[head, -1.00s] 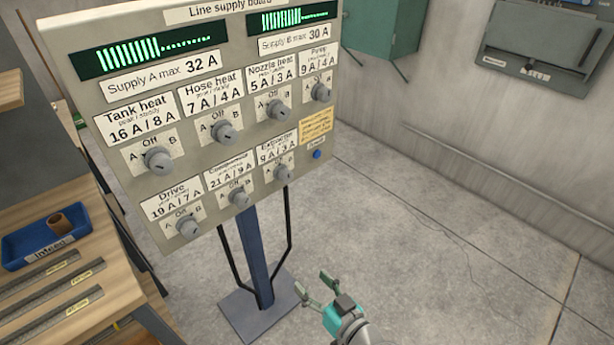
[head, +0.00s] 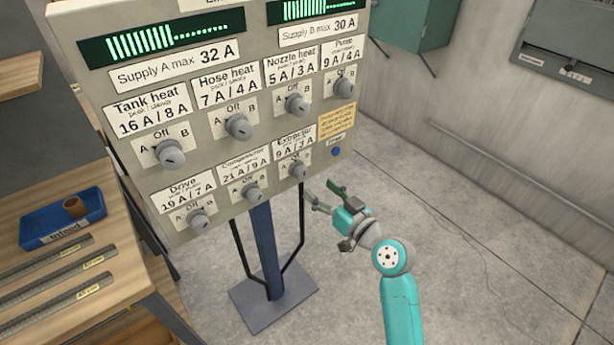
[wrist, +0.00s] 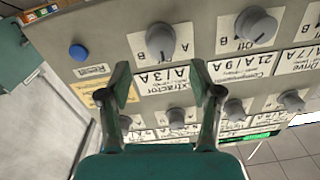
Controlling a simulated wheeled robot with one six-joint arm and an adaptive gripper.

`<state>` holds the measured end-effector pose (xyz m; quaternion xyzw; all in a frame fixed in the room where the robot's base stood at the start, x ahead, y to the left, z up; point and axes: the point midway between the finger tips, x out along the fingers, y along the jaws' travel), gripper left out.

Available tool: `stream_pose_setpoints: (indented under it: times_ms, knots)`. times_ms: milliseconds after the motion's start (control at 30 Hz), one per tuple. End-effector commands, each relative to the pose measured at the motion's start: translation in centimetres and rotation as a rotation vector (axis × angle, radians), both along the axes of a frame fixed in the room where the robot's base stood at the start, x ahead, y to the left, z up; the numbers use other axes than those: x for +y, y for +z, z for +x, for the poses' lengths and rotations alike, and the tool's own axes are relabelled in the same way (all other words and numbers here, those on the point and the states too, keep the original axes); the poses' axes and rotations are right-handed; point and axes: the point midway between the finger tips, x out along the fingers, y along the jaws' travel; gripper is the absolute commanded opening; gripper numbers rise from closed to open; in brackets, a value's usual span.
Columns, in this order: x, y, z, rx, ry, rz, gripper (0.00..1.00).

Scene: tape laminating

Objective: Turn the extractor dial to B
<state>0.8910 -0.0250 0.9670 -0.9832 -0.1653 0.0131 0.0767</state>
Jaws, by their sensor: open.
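The extractor dial (head: 299,170) is a grey knob at the right end of the lower row on the supply board (head: 290,215). Its label reads 9 A / 3 A, with A and B marked beside it; I cannot tell where its pointer stands. In the wrist view the extractor dial (wrist: 160,42) appears upside down, beyond and between my fingertips. My gripper (head: 325,196) is open and empty, just right of and below the dial in the head view. In the wrist view my gripper (wrist: 166,82) has its fingers apart, and neither visibly touches the dial.
The compressor dial (head: 252,191) is left of the extractor dial, with the drive dial beyond it. A blue reset button (head: 336,152) is at the right. The board stands on a blue post (head: 262,255). A wooden bench (head: 120,285) with a blue tray is at left.

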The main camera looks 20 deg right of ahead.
Motion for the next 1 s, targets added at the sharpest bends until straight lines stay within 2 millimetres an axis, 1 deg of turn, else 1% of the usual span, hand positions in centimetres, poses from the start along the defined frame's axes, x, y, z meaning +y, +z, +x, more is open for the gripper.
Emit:
stream_pose_setpoints:
  times_ms: [33,100,200,333,533,800,867,900,967,1000]
  knots:
    - [0.5,0.1,1.0,-0.001,0.003,0.0,0.64]
    - [0.8,0.1,2.2,-0.001,0.003,0.0,0.64]
    - [1.4,0.1,3.6,-0.002,0.002,0.0,0.64]
    - [1.8,0.1,5.1,0.0,0.001,0.0,0.64]
    - [2.1,0.1,6.1,-0.001,0.0,0.001,0.64]
    - [2.2,0.0,6.1,0.0,-0.001,0.001,0.64]
    - [2.2,0.0,6.1,-0.001,0.0,0.001,0.49]
    - [2.2,0.0,6.1,-0.001,0.0,0.001,0.39]
    - [2.2,0.0,6.1,-0.001,0.0,0.001,0.24]
    - [2.2,0.0,6.1,-0.001,0.0,0.001,0.14]
